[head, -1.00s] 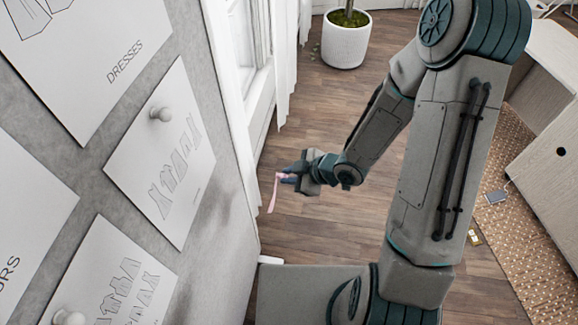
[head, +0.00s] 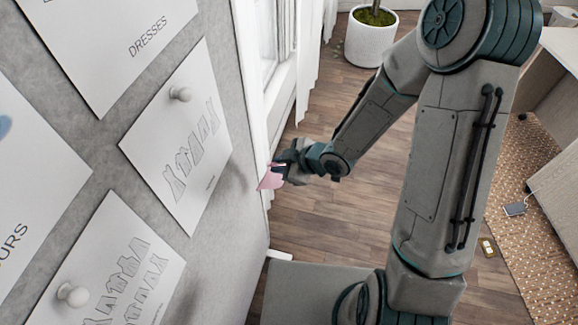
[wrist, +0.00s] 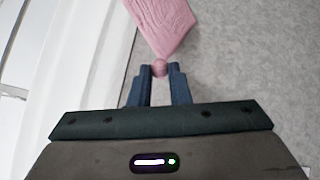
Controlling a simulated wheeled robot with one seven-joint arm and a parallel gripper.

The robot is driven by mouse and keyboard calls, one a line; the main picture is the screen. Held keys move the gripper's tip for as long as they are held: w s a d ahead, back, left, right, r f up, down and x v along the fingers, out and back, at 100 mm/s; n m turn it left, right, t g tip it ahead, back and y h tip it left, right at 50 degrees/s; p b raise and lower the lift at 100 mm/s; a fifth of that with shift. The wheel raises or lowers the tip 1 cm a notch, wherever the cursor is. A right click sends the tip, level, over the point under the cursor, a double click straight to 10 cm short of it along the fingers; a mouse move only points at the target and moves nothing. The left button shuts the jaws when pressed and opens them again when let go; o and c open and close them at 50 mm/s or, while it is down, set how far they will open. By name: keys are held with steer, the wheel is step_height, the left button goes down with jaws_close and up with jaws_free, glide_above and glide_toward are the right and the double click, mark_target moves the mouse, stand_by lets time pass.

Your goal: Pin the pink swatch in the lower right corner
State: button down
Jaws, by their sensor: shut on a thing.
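The pink swatch (head: 269,180) is at my gripper's tip in the head view, close to the right edge of the grey board (head: 228,130). I cannot tell whether the swatch touches the board.
Several pattern sheets (head: 185,130) are pinned on the board with round white knobs (head: 181,94). A white window frame and curtain (wrist: 70,50) stand just left of the gripper in the wrist view. A potted plant (head: 372,40) and a cabinet (head: 555,90) are farther off.

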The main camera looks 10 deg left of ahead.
steer(key=w+a+b, duration=0.1)
steer(key=a+b, duration=0.1)
steer(key=a, duration=0.4)
steer(key=shift+a, duration=0.3)
steer(key=shift+a, duration=0.25)
stand_by(1.0)
steer(key=c, duration=1.3)
jaws_free()
steer(key=shift+r, duration=0.1)
steer(key=shift+p+v, duration=1.65)
steer(key=shift+v, duration=5.15)
